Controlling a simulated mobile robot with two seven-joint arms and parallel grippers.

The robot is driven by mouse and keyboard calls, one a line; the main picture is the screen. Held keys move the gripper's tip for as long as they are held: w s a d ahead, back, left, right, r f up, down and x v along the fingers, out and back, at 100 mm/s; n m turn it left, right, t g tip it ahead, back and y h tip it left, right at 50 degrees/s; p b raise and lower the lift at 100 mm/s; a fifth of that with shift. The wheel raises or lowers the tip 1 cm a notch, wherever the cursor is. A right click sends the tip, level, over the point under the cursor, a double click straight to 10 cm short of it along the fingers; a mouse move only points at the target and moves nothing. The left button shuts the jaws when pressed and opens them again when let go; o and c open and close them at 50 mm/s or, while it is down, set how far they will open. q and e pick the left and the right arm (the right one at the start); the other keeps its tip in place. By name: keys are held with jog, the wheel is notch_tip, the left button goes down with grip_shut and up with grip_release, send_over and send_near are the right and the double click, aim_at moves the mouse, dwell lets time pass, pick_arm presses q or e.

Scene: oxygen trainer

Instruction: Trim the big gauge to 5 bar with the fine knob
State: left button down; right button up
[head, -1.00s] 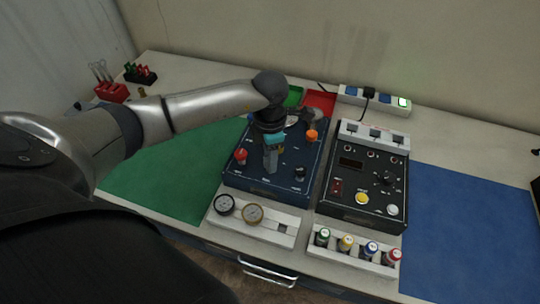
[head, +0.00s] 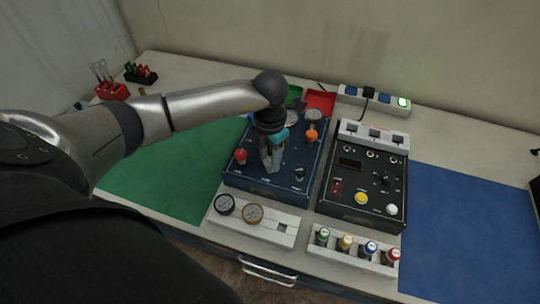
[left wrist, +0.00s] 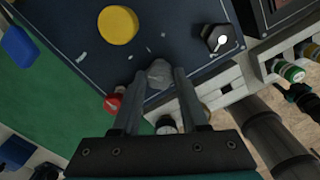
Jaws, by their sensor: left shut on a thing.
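The dark blue trainer panel (head: 240,179) stands mid-table in the head view. My left gripper (head: 271,168) points down at its front middle. In the left wrist view its two fingers (left wrist: 160,80) are shut on a small grey knob (left wrist: 160,72), which looks like the fine knob; the hand hides this knob in the head view. A round, pale, dial-like part (head: 314,115) at the panel's back right may be the big gauge. Its face and needle are too small to read, and it is not clearly seen in the wrist view. My right gripper is not in view.
A red knob (head: 240,156), an orange knob (head: 311,135) and a black knob (head: 299,174) surround the hand on the panel. Two small gauges (head: 253,213) lie in a white tray in front. A black control box (head: 345,205) stands to the right.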

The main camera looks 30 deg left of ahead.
aim_at(270, 161)
pick_arm(q)
jog(key=shift+c, duration=2.2)
grip_release()
notch_tip(270, 161, up, 15)
jog(key=shift+r, duration=0.15)
